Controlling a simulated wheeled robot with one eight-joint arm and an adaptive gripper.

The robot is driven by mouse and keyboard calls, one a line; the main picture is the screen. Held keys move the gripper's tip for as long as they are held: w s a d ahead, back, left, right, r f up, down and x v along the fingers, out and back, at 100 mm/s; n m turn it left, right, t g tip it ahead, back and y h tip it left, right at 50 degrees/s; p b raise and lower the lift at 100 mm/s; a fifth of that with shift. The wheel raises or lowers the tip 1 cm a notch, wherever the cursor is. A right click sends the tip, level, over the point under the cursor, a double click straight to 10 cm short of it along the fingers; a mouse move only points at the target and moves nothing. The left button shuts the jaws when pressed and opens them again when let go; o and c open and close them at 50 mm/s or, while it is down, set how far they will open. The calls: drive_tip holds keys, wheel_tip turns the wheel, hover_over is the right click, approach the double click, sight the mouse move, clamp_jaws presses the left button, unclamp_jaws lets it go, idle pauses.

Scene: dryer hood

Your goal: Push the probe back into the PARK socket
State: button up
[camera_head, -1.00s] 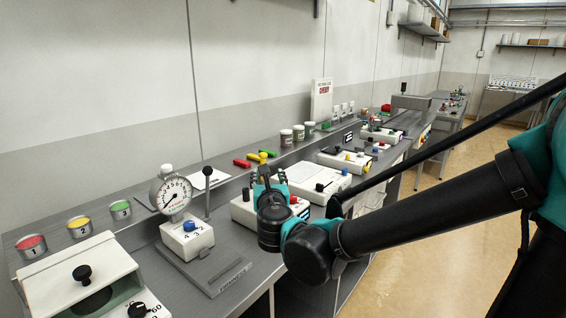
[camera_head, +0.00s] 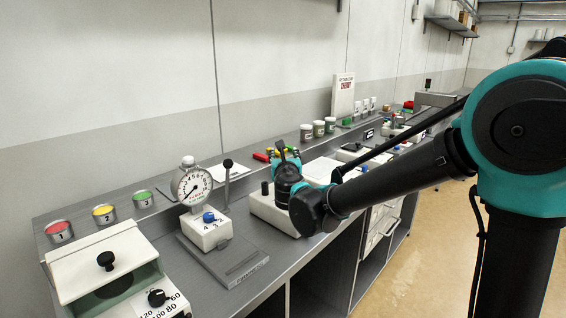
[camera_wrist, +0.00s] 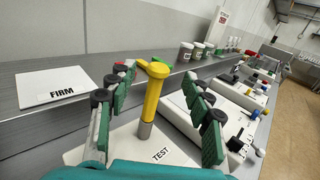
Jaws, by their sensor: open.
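The yellow probe (camera_wrist: 154,92) stands nearly upright in the wrist view, with a bent yellow head and a grey lower sleeve. Its foot meets a white box (camera_wrist: 92,153) beside a TEST label (camera_wrist: 161,155). My gripper (camera_wrist: 158,76) is open, with green-padded fingers on both sides of the probe and visible gaps to it. No PARK label or socket can be made out; my gripper covers part of the box.
A white FIRM card (camera_wrist: 60,88) lies left on the grey bench. A dial gauge (camera_head: 194,186) and a lever (camera_head: 227,180) stand left of my gripper. Numbered cans (camera_head: 104,214) and a white hooded box (camera_head: 100,262) are further left. More instrument boxes (camera_wrist: 225,100) line the right.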

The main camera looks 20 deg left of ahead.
drive_tip(key=x, duration=0.4)
drive_tip(key=shift+w+a, duration=0.2)
drive_tip(key=shift+w, duration=0.15)
clamp_jaws()
